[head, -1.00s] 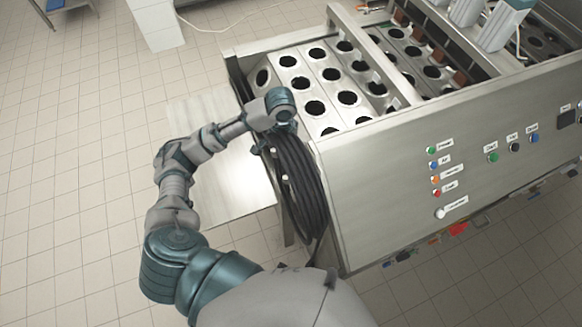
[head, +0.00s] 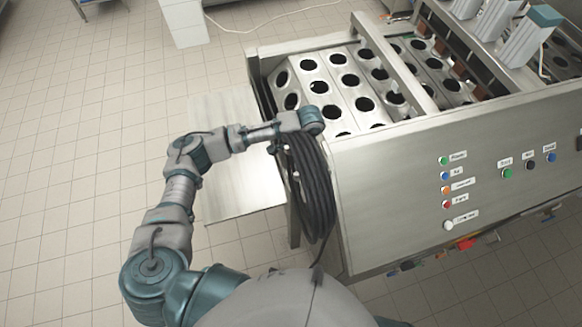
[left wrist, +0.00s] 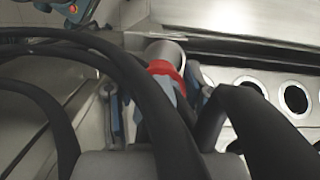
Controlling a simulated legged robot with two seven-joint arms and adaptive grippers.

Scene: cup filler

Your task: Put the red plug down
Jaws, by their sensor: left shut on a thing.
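The red plug (left wrist: 163,69) shows in the left wrist view, with a grey cylindrical end at its top. My left gripper (left wrist: 160,100) is shut on it, with a blue-grey finger on either side. Thick black cable passes in front and hides part of the plug and fingers. In the head view, my left gripper (head: 312,128) is at the top of the black cable coil (head: 308,190), by the machine's left end. The plug cannot be made out there. My right gripper is not in view.
The steel filling machine (head: 390,190) has rows of round holes (head: 350,80) on top and coloured buttons (head: 446,175) on its front panel. A flat steel plate (head: 240,185) juts out left of the coil. Tiled floor (head: 80,150) is clear at left.

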